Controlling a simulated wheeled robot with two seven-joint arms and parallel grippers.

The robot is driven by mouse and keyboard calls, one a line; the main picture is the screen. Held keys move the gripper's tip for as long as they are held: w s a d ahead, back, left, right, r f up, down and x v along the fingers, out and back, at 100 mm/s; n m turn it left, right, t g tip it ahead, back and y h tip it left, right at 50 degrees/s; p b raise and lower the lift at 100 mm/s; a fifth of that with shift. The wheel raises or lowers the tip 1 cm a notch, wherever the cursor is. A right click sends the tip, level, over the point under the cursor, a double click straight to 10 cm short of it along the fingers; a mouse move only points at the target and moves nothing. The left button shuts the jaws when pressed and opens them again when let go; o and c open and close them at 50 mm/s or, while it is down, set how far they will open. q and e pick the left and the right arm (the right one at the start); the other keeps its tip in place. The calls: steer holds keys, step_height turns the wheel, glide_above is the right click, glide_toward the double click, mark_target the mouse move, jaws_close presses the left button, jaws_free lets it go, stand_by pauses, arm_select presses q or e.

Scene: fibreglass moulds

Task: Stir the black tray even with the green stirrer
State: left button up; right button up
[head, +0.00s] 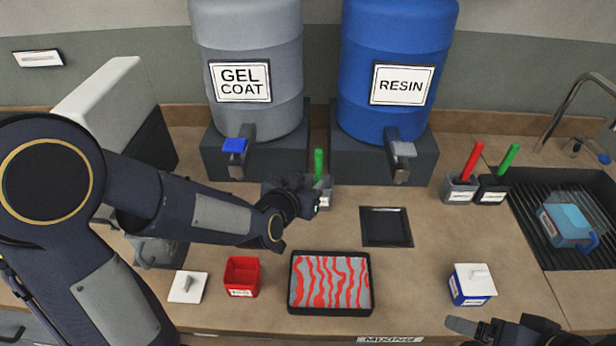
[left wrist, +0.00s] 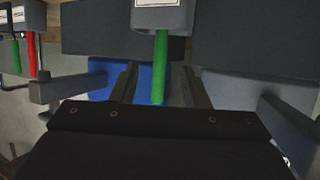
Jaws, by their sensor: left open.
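My left gripper (head: 318,192) is open at this stirrer. In the left wrist view the stirrer (left wrist: 160,68) shows between the two fingers (left wrist: 160,88); I cannot tell whether they touch it. Another green stirrer (head: 509,158) stands in a black holder at the right. My right gripper (head: 478,330) is partly in view at the bottom right; its opening is unclear.
A red stirrer (head: 472,162) stands beside the right green one. Grey (head: 247,40) and blue (head: 397,40) drums stand behind; a sink (head: 545,255) is right.

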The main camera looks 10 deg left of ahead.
mark_target(317, 175)
arm_select(q)
steer(key=shift+w+f, duration=0.2)
steer(key=shift+w, duration=0.25)
steer(key=x, duration=0.6)
steer(key=shift+w+d+f, duration=0.1)
steer(key=shift+w+f, duration=0.05)
steer(key=shift+w, duration=0.05)
steer(key=shift+c, duration=0.2)
jaws_close()
steer(key=shift+r+p, duration=4.3)
steer(key=shift+r, duration=1.25)
